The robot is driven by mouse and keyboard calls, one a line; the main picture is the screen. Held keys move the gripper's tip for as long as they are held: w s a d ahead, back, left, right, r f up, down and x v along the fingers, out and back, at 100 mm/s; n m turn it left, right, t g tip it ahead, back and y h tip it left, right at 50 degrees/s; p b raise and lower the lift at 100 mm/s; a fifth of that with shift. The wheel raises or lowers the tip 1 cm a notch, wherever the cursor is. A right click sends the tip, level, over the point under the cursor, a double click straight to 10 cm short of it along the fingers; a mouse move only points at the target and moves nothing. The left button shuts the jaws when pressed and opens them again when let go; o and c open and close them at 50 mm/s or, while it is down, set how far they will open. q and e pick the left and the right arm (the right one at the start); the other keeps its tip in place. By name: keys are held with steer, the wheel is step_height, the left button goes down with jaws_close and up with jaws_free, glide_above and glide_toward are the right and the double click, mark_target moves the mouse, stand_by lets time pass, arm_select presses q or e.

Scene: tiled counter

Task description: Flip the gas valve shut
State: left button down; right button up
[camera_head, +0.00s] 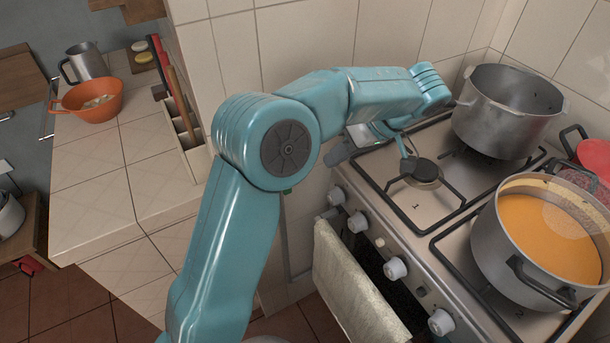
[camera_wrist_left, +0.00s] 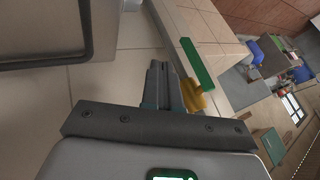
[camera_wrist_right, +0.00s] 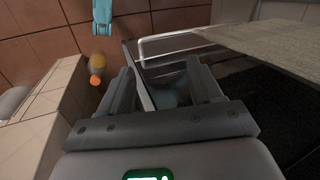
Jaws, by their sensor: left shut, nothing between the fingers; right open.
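A long green lever (camera_wrist_left: 197,64) and a yellow fitting (camera_wrist_left: 193,95), which look like the gas valve, show in the left wrist view just beyond my left fingers. In the head view only a green speck shows at the edge of my arm; the rest is hidden. My left gripper (camera_wrist_left: 163,86) is shut and empty, its fingertips close beside the yellow fitting; I cannot tell if they touch. In the head view it (camera_head: 341,151) hangs by the stove's left edge. My right gripper (camera_wrist_right: 163,82) is open and empty in front of the oven door.
The stove (camera_head: 393,166) carries a grey pot (camera_head: 508,110) and a pot of orange soup (camera_head: 545,245). A towel (camera_head: 350,285) hangs on the oven rail. The tiled counter (camera_head: 95,205) holds an orange colander (camera_head: 92,99). Floor shows at lower left.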

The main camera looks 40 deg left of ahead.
arm_select(q)
steer(key=s+a+f, duration=0.3)
steer(key=s+f, duration=0.1)
steer(key=s, duration=0.1)
steer(key=shift+s+a+f, duration=0.15)
steer(key=shift+a, duration=0.25)
arm_select(e)
steer(key=shift+f, duration=0.25)
arm_select(q)
steer(key=shift+s, duration=0.15)
steer(key=shift+a, duration=0.1)
